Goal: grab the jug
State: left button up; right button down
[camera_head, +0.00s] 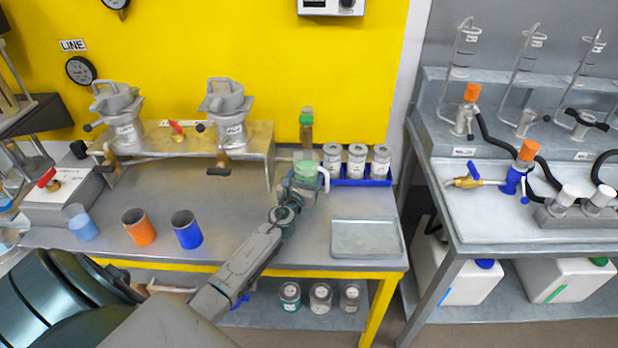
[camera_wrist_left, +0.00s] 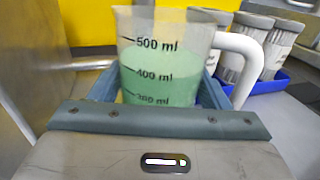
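The jug (camera_wrist_left: 160,62) is a clear measuring beaker with "500 ml" marks, green liquid and a white handle on its right in the left wrist view. In the head view the jug (camera_head: 306,170) is near the back of the grey bench, right of centre. My left gripper (camera_head: 298,186) is at the jug, with one finger along each side of it; it also shows in the left wrist view (camera_wrist_left: 160,92). I cannot tell whether the fingers press on the jug. The jug's base is hidden behind the gripper. My right gripper is not in view.
A blue tray (camera_head: 362,183) with 3 labelled jars is close right of the jug. A green-capped bottle (camera_head: 306,125) stands behind. A shallow grey tray (camera_head: 366,239) lies in front right. Blue (camera_head: 187,230) and orange (camera_head: 139,228) cups stand left. Mid-bench is clear.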

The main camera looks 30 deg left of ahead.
pick_arm(q)
jog(key=shift+c, duration=0.8)
jog(key=shift+r, duration=0.15)
